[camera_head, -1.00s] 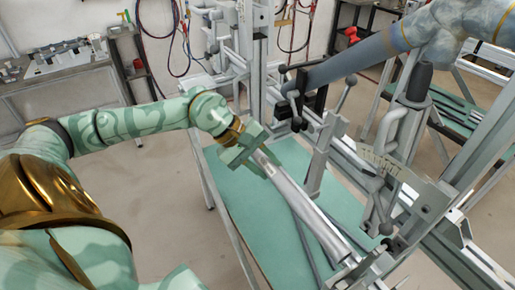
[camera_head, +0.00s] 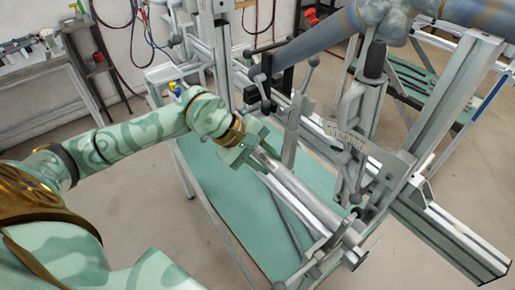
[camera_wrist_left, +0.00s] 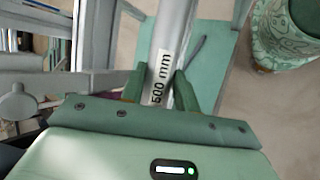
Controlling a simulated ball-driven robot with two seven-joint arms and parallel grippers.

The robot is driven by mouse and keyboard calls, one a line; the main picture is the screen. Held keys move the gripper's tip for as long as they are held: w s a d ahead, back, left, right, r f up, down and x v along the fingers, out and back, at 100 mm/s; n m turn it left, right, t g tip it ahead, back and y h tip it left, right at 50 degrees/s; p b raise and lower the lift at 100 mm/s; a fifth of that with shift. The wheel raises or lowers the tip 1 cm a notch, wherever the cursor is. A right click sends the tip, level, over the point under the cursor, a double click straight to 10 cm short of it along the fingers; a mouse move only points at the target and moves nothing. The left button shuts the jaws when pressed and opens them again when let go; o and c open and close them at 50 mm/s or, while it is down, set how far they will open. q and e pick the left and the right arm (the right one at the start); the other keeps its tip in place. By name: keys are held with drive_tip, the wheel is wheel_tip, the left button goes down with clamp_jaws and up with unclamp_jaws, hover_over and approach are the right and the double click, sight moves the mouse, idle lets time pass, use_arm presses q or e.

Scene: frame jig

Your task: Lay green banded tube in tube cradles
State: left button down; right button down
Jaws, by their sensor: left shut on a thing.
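My left gripper (camera_head: 249,148) is shut across a silver tube (camera_head: 302,199). The tube slants down to the right from the jaws, above the green table, its far part close to the clamps of the jig. In the left wrist view the gripper's two fingers (camera_wrist_left: 160,88) sit on either side of the tube (camera_wrist_left: 176,35), which bears a white label reading "500 mm". I see no green band on it; part of it is hidden by the jaws. I cannot pick out the cradles clearly among the clamps (camera_head: 322,256). My right gripper is not in view.
The grey jig frame (camera_head: 222,62) with upright posts and handled clamps stands close beside the tube. The green table top (camera_head: 222,190) holds a thin dark bar and has free room at left.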

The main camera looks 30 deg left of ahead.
use_arm(q)
drive_tip(key=shift+s+d+r, duration=0.15)
drive_tip(key=shift+s+d, duration=0.05)
drive_tip(key=shift+d, duration=0.6)
drive_tip(key=shift+w+d, duration=0.1)
drive_tip(key=shift+w, duration=0.35)
drive_tip(key=shift+w+d+f+b, duration=0.2)
drive_tip(key=shift+w+f+b, duration=0.25)
drive_tip(key=shift+w+b, duration=0.15)
drive_tip(key=shift+w+d+f+b, duration=0.2)
drive_tip(key=shift+w+f+b, duration=0.25)
drive_tip(key=shift+w, duration=0.25)
drive_tip(key=c, duration=1)
unclamp_jaws()
drive_tip(key=shift+o, duration=0.2)
